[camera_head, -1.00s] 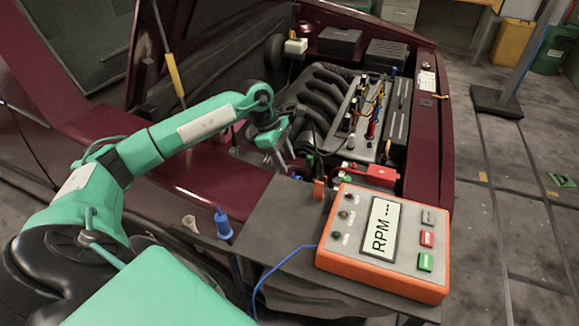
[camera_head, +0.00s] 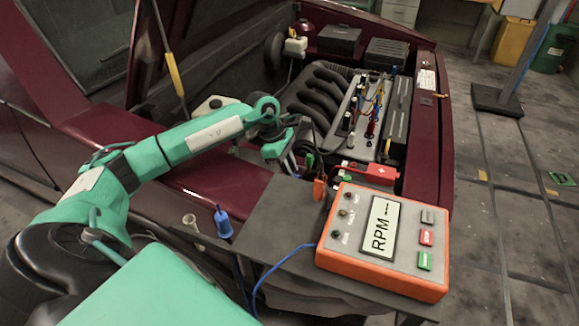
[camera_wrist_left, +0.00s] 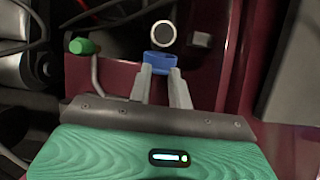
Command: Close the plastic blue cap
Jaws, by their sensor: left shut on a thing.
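The blue cap (camera_wrist_left: 161,62) is at the fingertips of my left gripper (camera_wrist_left: 160,72) in the left wrist view, which is shut on it. A round pale-rimmed opening with a dark inside (camera_wrist_left: 163,35) is just beyond the cap in that view. I cannot tell whether the cap touches it. In the head view my left gripper (camera_head: 291,168) reaches over the front edge of the engine bay, and I cannot make out the blue cap there. My right gripper is not in view.
A green cap (camera_wrist_left: 82,46) is left of the fingers in the wrist view. An orange RPM meter (camera_head: 385,240) sits on a dark tray (camera_head: 265,225). A blue clamp (camera_head: 222,222) is at the tray's left. The engine (camera_head: 345,110) with cables lies beyond the gripper.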

